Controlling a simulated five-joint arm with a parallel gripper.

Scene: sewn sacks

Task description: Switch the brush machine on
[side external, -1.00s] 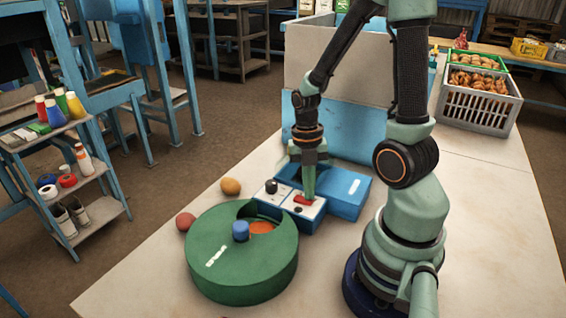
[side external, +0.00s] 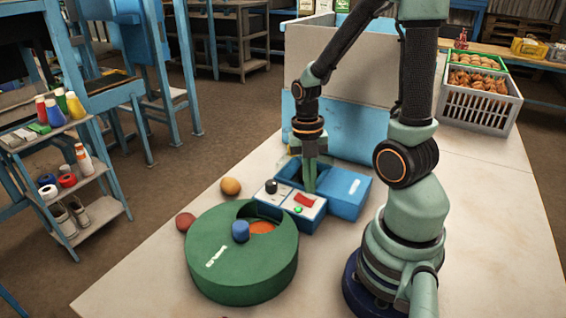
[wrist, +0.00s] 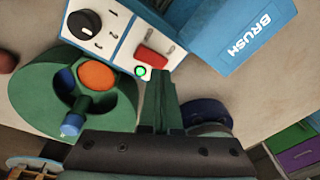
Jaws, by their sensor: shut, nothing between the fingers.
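The brush machine shows as a green round drum (side external: 240,265) with a blue knob (side external: 240,231), joined to a white-topped control panel (side external: 276,197) and a blue housing (side external: 350,192). The wrist view shows the word BRUSH on the housing (wrist: 235,45). The panel carries a black dial (wrist: 85,24) and a red rocker switch (wrist: 152,58). A green light (wrist: 141,71) glows beside the switch; it also shows in the side view (side external: 298,209). My gripper (side external: 310,191) is shut and empty, pointing down close to the red switch. I cannot tell whether it touches.
An orange round thing (side external: 262,228) shows in the drum's opening. A yellow-brown ball (side external: 231,186) and a reddish ball (side external: 186,221) lie on the bench near the drum. A large grey and blue bin (side external: 340,115) stands behind. The bench's right side is mostly clear.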

